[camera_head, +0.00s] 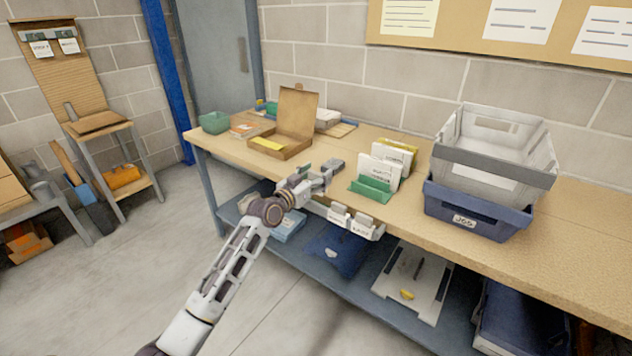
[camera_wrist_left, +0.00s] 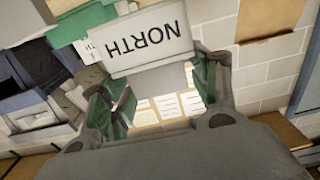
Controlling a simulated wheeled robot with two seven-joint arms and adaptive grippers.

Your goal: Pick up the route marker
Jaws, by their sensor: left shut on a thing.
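The route marker is a white plate reading NORTH (camera_wrist_left: 150,42), upside down and large in the left wrist view. It sits between the green-padded fingers of my left gripper (camera_wrist_left: 165,92), which is shut on it. In the head view my left gripper (camera_head: 322,174) is over the front edge of the workbench, left of the green card holder; I cannot clearly make out the held marker there. A white rail (camera_head: 350,225) with small labelled pieces hangs on the bench front, just below the gripper. My right gripper is not in view.
The green holder (camera_head: 371,189) with upright cards stands right of the gripper. A grey crate in a blue bin (camera_head: 480,220) is further right. An open cardboard box (camera_head: 285,150) is behind left. The workbench (camera_head: 580,235) has a lower shelf with several items.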

